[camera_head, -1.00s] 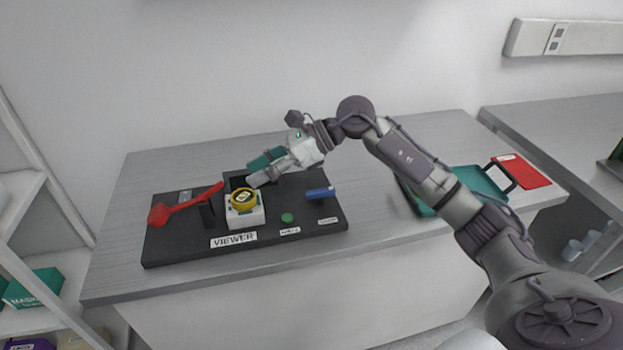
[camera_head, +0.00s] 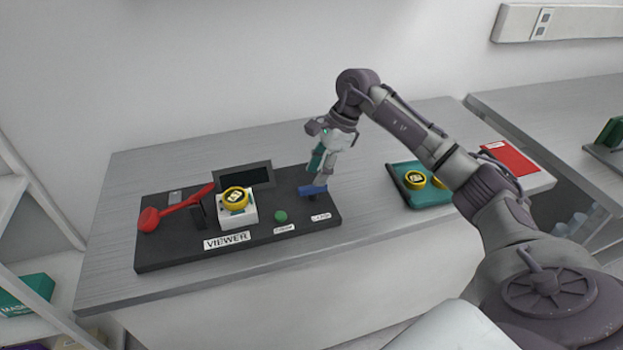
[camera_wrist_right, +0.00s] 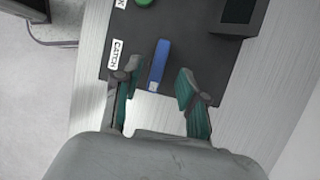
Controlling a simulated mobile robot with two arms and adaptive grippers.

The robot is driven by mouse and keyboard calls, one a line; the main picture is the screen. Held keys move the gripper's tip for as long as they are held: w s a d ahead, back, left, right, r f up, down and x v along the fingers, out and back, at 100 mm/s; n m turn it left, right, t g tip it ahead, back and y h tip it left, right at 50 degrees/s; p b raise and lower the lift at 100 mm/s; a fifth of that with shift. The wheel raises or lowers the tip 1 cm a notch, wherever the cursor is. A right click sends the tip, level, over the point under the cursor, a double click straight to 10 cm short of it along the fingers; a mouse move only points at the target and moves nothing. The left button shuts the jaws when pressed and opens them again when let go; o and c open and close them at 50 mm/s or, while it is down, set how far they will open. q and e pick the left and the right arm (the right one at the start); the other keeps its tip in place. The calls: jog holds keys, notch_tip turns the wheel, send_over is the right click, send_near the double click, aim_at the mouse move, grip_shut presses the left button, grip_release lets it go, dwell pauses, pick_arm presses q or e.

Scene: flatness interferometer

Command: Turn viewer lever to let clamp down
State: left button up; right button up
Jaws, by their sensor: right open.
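The viewer (camera_head: 160,258) is a dark base on the table. A blue lever (camera_head: 312,190) stands at its right end, beside a label reading "CATCH" in the right wrist view. A red arm (camera_head: 178,206) slants up to the right at its left side. A yellow ring-shaped piece (camera_head: 236,197) sits on a white block (camera_head: 238,218) in the middle. My right gripper (camera_head: 322,174) is open and points down above the blue lever. In the right wrist view the lever (camera_wrist_right: 159,63) lies ahead of and between the open fingers (camera_wrist_right: 154,88), apparently not gripped. My left gripper is not in view.
A dark screen (camera_head: 244,177) stands behind the white block. A green button (camera_head: 281,215) is left of the lever. A teal tray (camera_head: 437,198) with yellow pieces is to the right, partly behind my arm. A red sheet (camera_head: 517,165) lies beyond it.

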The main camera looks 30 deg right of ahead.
aim_at(310, 187)
jog(key=shift+p+x, duration=0.3)
jog(key=shift+x, duration=1.7)
grip_shut()
